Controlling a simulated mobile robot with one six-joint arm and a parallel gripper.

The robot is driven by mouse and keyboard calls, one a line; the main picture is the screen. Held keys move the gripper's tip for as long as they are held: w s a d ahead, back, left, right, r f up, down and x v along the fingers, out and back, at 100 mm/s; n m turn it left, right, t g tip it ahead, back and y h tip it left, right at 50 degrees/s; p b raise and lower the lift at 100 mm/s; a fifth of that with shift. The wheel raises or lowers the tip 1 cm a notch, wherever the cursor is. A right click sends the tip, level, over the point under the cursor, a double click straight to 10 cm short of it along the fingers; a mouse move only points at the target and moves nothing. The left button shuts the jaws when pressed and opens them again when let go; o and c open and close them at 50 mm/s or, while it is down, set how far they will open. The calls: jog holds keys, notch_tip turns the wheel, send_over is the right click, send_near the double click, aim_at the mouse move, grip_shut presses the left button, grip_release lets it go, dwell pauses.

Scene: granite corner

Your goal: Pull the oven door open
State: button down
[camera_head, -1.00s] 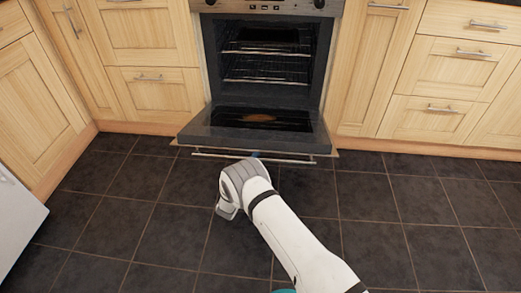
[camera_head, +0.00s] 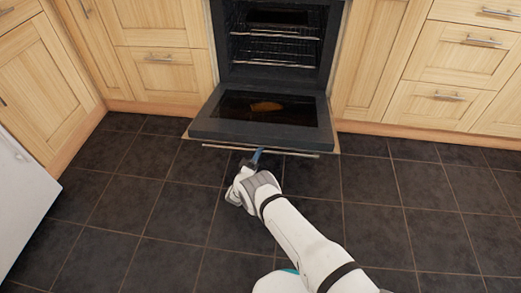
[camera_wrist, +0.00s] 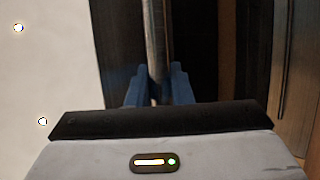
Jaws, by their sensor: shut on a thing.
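The oven door (camera_head: 217,130) is hinged down at its bottom edge and lies nearly flat in front of the oven (camera_head: 275,45), whose cavity and wire racks show. The door's metal bar handle (camera_head: 290,153) runs along its front edge. My gripper (camera_head: 255,157) is at the middle of this handle, low over the floor. In the wrist view, the blue fingers of my gripper (camera_wrist: 160,88) are closed around the handle bar (camera_wrist: 156,40), one on each side. The fingertips' contact is partly hidden in the head view.
Wooden cabinets and drawers (camera_head: 455,55) flank the oven on both sides. A white appliance (camera_head: 22,195) stands at the left edge. The dark tiled floor (camera_head: 130,235) in front is clear.

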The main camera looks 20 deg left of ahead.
jog(key=shift+a+r, duration=0.1)
jog(key=shift+a, duration=0.1)
jog(key=c, duration=1.7)
grip_release()
jog(key=o, duration=0.4)
jog(key=shift+d, duration=0.15)
jog(key=p+v, duration=0.2)
jog(key=v, duration=0.5)
jog(key=shift+s+f, duration=0.25)
jog(key=shift+f, duration=0.05)
